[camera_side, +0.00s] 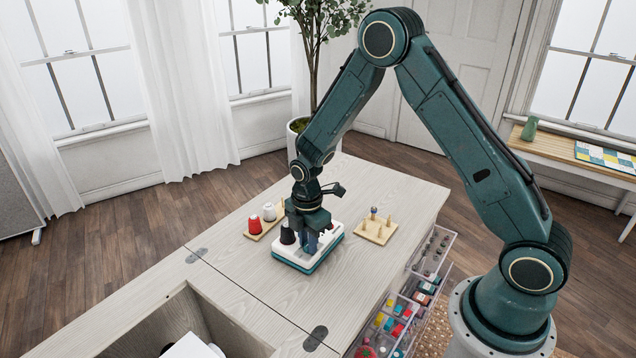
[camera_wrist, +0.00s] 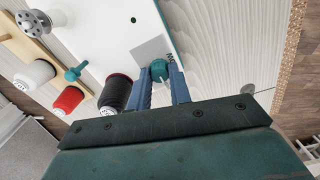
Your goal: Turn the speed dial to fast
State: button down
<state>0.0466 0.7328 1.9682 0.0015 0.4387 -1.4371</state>
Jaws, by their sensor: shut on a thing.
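The speed dial, a small teal knob (camera_wrist: 160,69), sits on a white and teal unit (camera_side: 331,241) on the pale wooden cabinet top. My gripper (camera_side: 307,246) points straight down over this unit. In the wrist view its two blue fingers (camera_wrist: 162,84) are closed on either side of the teal knob. A pale line shows on the knob. A grey label with partly hidden dark lettering lies beside it, and I cannot read the setting. In the side view my gripper hides the knob.
A black thread cone (camera_side: 287,235) stands close to my gripper. A red spool (camera_side: 255,226) and a white spool (camera_side: 269,212) stand on a wooden rack to the left. A pegged wooden block (camera_side: 365,233) is at right. Open clear drawers (camera_side: 436,266) hang from the cabinet's right side.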

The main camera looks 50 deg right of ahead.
jog(key=shift+m, duration=0.5)
jog(key=m, duration=0.3)
jog(key=shift+m, duration=0.3)
jog(key=m, duration=0.4)
jog(key=shift+m, duration=0.3)
jog(key=m, duration=0.4)
jog(key=shift+m, duration=2.1)
jog(key=c, duration=1.3)
grip_release()
jog(key=shift+r, duration=0.15)
